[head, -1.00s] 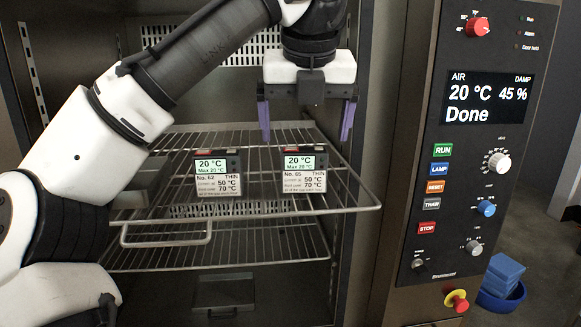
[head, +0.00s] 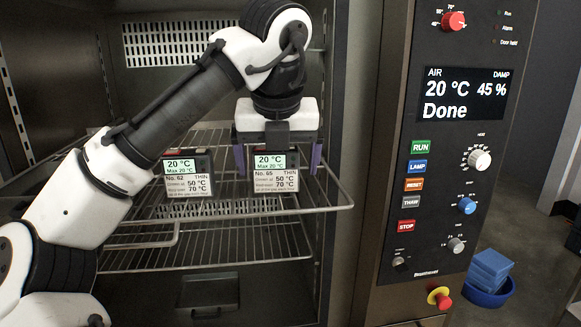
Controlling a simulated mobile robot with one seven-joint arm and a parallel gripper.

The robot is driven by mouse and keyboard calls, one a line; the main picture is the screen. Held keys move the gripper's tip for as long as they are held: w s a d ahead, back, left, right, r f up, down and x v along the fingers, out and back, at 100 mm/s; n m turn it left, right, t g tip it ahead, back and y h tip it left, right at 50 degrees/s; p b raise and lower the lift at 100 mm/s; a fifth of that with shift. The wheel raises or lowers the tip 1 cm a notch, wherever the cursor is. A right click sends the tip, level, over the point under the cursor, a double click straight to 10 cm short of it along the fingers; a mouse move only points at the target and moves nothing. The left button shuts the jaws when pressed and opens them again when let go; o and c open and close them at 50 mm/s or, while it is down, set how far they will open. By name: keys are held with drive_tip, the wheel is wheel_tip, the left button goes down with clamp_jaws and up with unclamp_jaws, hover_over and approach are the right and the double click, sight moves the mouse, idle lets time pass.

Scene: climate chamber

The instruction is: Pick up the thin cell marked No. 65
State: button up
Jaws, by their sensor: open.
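The cell marked No. 65 THIN (head: 276,173) stands upright at the right front of the upper wire shelf. Its display reads 20 °C, Max 20 °C. My gripper (head: 278,160) is over it, pointing down, with its two purple fingers apart, one to the left and one to the right of the cell. The jaws are open. Whether either finger touches the cell I cannot tell. A second cell, No. 62 THIN (head: 189,180), stands to the left on the same shelf, also showing 20 °C.
The wire shelf (head: 335,197) has a raised front rim below the cells. A lower wire shelf (head: 220,250) looks empty. The control panel (head: 440,150) at right reads air 20 °C, damp 45 %, Done. Blue sponges in a blue bowl (head: 488,295) are on the floor.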

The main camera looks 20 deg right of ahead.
drive_tip(key=shift+w+f, duration=0.3)
drive_tip(key=shift+f, duration=0.3)
drive_tip(key=c, duration=1.3)
drive_tip(key=shift+r, duration=0.1)
